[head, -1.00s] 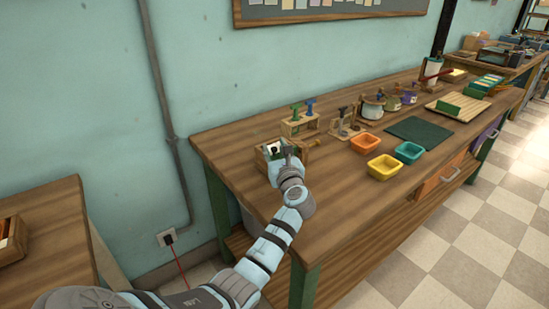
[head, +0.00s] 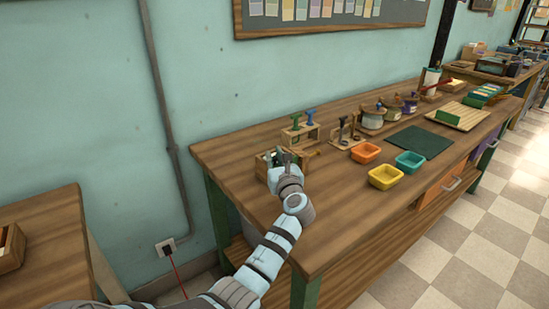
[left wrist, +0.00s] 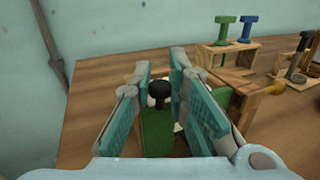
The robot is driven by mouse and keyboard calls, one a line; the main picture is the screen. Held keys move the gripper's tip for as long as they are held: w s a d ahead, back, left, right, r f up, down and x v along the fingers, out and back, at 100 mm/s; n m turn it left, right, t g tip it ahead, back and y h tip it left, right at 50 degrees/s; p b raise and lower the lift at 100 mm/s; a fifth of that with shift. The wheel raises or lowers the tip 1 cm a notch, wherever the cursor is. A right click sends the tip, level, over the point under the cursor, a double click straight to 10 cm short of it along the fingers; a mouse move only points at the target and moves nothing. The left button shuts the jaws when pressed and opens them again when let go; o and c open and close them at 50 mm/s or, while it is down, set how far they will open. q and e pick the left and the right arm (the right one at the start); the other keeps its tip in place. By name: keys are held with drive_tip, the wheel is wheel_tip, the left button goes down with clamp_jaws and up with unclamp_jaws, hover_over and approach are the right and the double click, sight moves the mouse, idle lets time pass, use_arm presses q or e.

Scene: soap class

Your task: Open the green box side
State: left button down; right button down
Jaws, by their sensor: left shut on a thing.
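My left gripper (head: 282,155) is at the small wooden box (head: 262,168) near the left end of the workbench. In the left wrist view its teal-padded fingers (left wrist: 160,80) stand on either side of a black knob (left wrist: 159,92), shut on it. A green panel (left wrist: 157,130), the green box side, lies just below the knob, between the fingers. The wooden box frame (left wrist: 245,105) shows to the right, partly hidden by the right finger. How far the panel stands from the box is unclear. My right gripper is not in view.
A wooden stand (head: 298,132) with green and blue stamps is behind the box. Orange (head: 365,153), yellow (head: 385,178) and teal (head: 409,162) trays are to the right, with a dark green mat (head: 420,142) beyond. The bench front is clear.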

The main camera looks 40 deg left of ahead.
use_arm(q)
drive_tip(key=shift+d+f, duration=0.1)
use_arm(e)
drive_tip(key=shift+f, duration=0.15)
use_arm(q)
drive_tip(key=shift+s+d+t+y+b, duration=0.15)
drive_tip(key=shift+d+t+y+b, duration=0.15)
drive_tip(key=shift+d+b, duration=0.15)
drive_tip(key=shift+s+d+m, duration=0.1)
drive_tip(key=shift+d+m, duration=0.1)
drive_tip(key=shift+m, duration=0.1)
drive_tip(key=shift+s+d+p, duration=0.15)
drive_tip(key=shift+d+p, duration=0.35)
drive_tip(key=shift+d, duration=0.05)
drive_tip(key=shift+s+d+f+p, duration=0.2)
drive_tip(key=shift+d+p, duration=0.2)
drive_tip(key=shift+d, duration=0.15)
drive_tip(key=shift+s+d+f, duration=0.15)
drive_tip(key=shift+d+f, duration=0.25)
drive_tip(key=shift+d, duration=0.25)
drive_tip(key=shift+s+d+f+p, duration=0.1)
drive_tip(key=shift+d+f+p, duration=0.05)
drive_tip(key=shift+d+p, duration=0.15)
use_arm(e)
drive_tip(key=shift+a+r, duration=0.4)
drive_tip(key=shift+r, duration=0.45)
use_arm(q)
drive_tip(key=shift+f, duration=0.1)
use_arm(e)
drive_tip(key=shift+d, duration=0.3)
